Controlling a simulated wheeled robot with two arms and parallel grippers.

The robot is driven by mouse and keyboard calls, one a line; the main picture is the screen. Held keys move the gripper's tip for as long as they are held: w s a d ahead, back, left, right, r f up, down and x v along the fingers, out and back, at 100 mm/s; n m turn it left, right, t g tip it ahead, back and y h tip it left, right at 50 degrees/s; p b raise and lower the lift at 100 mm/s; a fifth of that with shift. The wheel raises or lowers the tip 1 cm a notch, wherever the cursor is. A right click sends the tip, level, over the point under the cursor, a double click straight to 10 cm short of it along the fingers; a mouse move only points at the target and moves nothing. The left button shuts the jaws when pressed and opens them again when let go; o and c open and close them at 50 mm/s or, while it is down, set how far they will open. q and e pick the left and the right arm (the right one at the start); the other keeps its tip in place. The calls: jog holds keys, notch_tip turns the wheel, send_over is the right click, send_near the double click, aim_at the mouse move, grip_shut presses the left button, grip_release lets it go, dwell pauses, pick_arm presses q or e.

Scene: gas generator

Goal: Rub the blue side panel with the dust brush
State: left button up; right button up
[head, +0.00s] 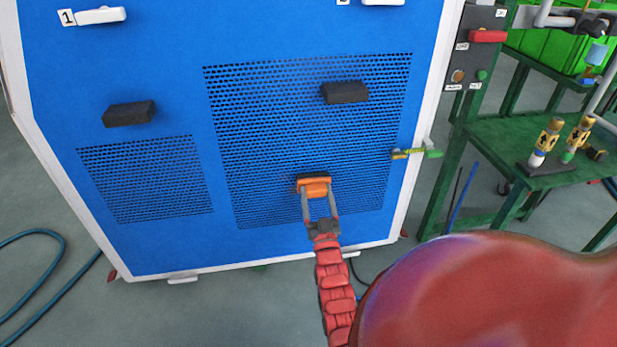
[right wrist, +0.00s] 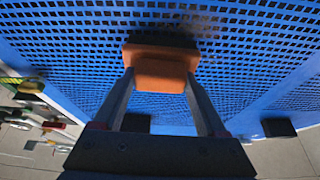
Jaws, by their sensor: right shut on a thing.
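The blue side panel (head: 180,70) stands upright and fills the middle of the head view, with two perforated grilles. My right gripper (head: 319,200) is in front of the lower part of the larger grille (head: 270,130). It is shut on the orange dust brush (head: 313,187), whose dark bristle side faces the panel. In the right wrist view the brush (right wrist: 160,72) sits between the two fingers, against or very close to the grille; I cannot tell if it touches. My left gripper is not in view.
Two black handles (head: 129,113) (head: 345,92) stick out of the panel. A green-and-yellow valve (head: 420,153) is at its right edge. A green metal table (head: 485,135) with brass fittings (head: 548,135) stands at right. Blue hose (head: 40,285) lies on the floor at left.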

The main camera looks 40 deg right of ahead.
jog(key=shift+s+d+r, duration=0.1)
jog(key=shift+s+d, duration=0.15)
jog(key=shift+d, duration=0.25)
jog(key=shift+r+p, duration=0.65)
jog(key=shift+r, duration=0.05)
jog(key=shift+w+a, duration=0.6)
jog(key=shift+a, duration=0.25)
jog(key=shift+w+a, duration=0.55)
jog(key=shift+a, duration=0.3)
jog(key=w+a+p, duration=0.1)
jog(key=w+a, duration=0.3)
jog(key=a, duration=0.3)
jog(key=shift+p, duration=0.3)
jog(key=shift+s+f, duration=0.1)
jog(key=shift+s+a+p, duration=0.35)
jog(key=shift+s+a, duration=0.15)
jog(key=shift+s, duration=0.35)
jog(key=shift+s+a+p, duration=0.4)
jog(key=shift+s+a, duration=0.15)
jog(key=shift+s, duration=0.3)
jog(key=shift+s+a+p, duration=0.35)
jog(key=shift+s+a, duration=0.15)
jog(key=shift+s, duration=0.35)
